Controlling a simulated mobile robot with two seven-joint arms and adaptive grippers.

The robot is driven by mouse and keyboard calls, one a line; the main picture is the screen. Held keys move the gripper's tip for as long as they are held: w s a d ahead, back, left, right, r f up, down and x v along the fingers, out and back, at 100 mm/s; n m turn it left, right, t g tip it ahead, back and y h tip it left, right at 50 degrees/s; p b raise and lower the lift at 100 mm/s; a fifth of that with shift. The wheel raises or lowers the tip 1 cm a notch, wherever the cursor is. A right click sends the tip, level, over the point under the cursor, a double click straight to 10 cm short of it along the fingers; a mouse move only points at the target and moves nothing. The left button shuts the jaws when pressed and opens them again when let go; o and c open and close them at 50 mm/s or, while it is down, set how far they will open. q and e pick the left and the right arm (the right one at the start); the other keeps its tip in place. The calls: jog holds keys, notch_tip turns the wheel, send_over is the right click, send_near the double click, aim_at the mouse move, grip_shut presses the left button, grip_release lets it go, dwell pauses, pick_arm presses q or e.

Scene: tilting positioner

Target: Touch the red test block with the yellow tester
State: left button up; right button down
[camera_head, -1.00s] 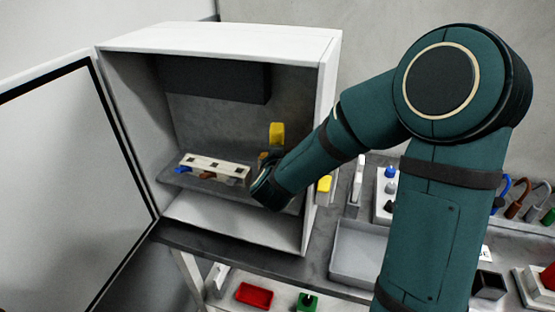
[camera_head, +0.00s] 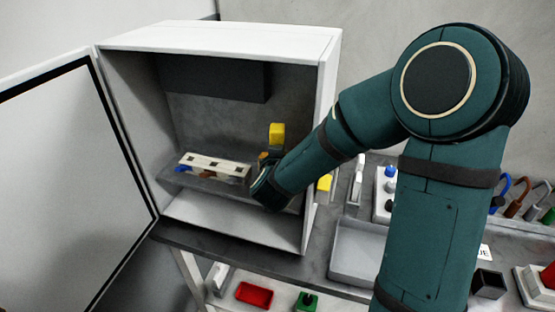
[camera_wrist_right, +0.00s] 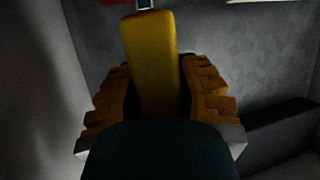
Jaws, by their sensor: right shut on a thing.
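The yellow tester (camera_head: 277,134) stands upright inside the white cabinet. In the right wrist view the tester (camera_wrist_right: 153,65) sits between the ribbed orange fingers of my right gripper (camera_wrist_right: 155,100), which is shut on it. A grey metal tip shows at its far end, cut by the top edge. A small part of a red thing (camera_wrist_right: 118,2) shows beside that tip; it may be the red test block, and I cannot tell whether they touch. In the head view my right gripper is mostly hidden by its wrist. My left gripper is not in view.
A pale strip with dark squares (camera_head: 213,163) lies on a grey plate inside the cabinet (camera_head: 220,38). The open door (camera_head: 75,180) stands at left. A grey tray (camera_head: 360,250) is right of the cabinet. A red bin (camera_head: 254,294) and green block (camera_head: 307,301) are below.

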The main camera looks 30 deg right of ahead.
aim_at(278, 137)
dwell(0.3)
notch_tip(278, 137, up, 5)
jog(key=p, duration=0.4)
jog(key=shift+f, duration=0.15)
jog(key=shift+r, duration=1.1)
